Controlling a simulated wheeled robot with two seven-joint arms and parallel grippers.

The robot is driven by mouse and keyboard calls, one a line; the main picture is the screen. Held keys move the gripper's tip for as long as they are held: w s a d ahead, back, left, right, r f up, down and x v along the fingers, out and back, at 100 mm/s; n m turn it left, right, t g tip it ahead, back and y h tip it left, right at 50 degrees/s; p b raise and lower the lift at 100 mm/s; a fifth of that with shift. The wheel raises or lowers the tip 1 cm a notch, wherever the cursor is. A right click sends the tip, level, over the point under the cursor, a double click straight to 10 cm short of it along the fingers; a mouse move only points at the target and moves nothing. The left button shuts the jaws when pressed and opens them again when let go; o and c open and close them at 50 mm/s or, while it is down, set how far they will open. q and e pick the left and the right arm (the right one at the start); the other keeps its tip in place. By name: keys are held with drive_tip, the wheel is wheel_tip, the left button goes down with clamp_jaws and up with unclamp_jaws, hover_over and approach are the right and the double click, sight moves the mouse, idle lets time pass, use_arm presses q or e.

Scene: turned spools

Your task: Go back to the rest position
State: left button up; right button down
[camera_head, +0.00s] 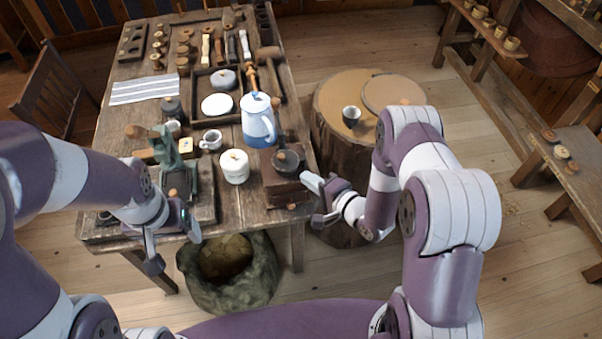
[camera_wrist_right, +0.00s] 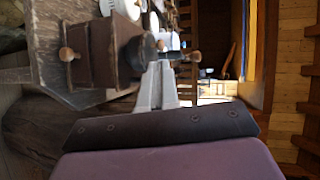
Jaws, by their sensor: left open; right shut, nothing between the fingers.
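My left gripper (camera_head: 172,252) is open and empty at the front left edge of the wooden table, beside the green metal tool on its board. My right gripper (camera_head: 314,200) is shut and empty near the table's front right corner, close to the brown wooden box with a dark round top (camera_head: 284,185). In the right wrist view the shut fingers (camera_wrist_right: 157,84) point toward the box (camera_wrist_right: 97,55) and its knobs. I cannot tell whether they touch it.
The wooden table (camera_head: 100,161) holds a white and blue jug (camera_head: 258,122), a lidded white jar (camera_head: 235,167), a cup (camera_head: 211,140) and tools. A sack (camera_head: 262,279) stands below its front edge. A stump (camera_head: 331,106) with a dark cup (camera_head: 351,115) stands to the right.

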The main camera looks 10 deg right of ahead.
drive_tip(key=s+d+f+n+g+h, duration=0.3)
drive_tip(key=s+d+f+n+g, duration=0.1)
drive_tip(key=s+f, duration=0.25)
drive_tip(key=s+d+r+n+g+h, duration=0.3)
drive_tip(key=s+d+n+g+h, duration=0.2)
drive_tip(key=s+d+g, duration=0.15)
drive_tip(key=s+a+r+n, duration=0.1)
drive_tip(key=s+r, duration=0.1)
drive_tip(key=r, duration=0.6)
drive_tip(key=s+a+r+n, duration=0.1)
drive_tip(key=s+r, duration=0.1)
drive_tip(key=r, duration=0.7)
drive_tip(key=shift+s+a+h+b, duration=0.2)
drive_tip(key=shift+a+h+b, duration=0.1)
drive_tip(key=shift+a+h, duration=0.1)
drive_tip(key=shift+s+a+g, duration=0.1)
drive_tip(key=shift+s+g, duration=0.05)
drive_tip(key=shift+g, duration=0.1)
